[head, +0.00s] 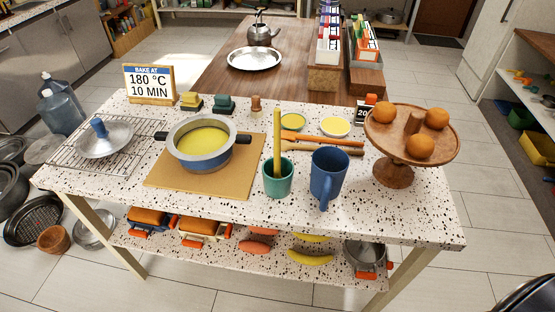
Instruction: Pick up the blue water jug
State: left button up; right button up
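A blue jug (328,178) with a handle stands upright near the front edge of the speckled table (230,212), right of the middle. Its handle faces the front, toward me. A green cup (278,178) holding a yellow stick-like utensil stands close to its left. Large translucent blue water bottles (62,106) stand beyond the table's left end, partly overlapping one another. Neither of my grippers shows in the head view.
A pot of yellow liquid (203,142) sits on a brown board. A wooden stand with oranges (393,172) is right of the jug. Wooden utensils (325,148) lie behind it. A wire rack with a lid (104,138) is at left. The right front table corner is clear.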

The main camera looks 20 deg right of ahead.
aim_at(330, 164)
jog(key=j+z, duration=0.1)
jog(key=z, duration=0.3)
jog(key=j+z, duration=0.15)
jog(key=z, duration=0.25)
jog(key=i, duration=0.05)
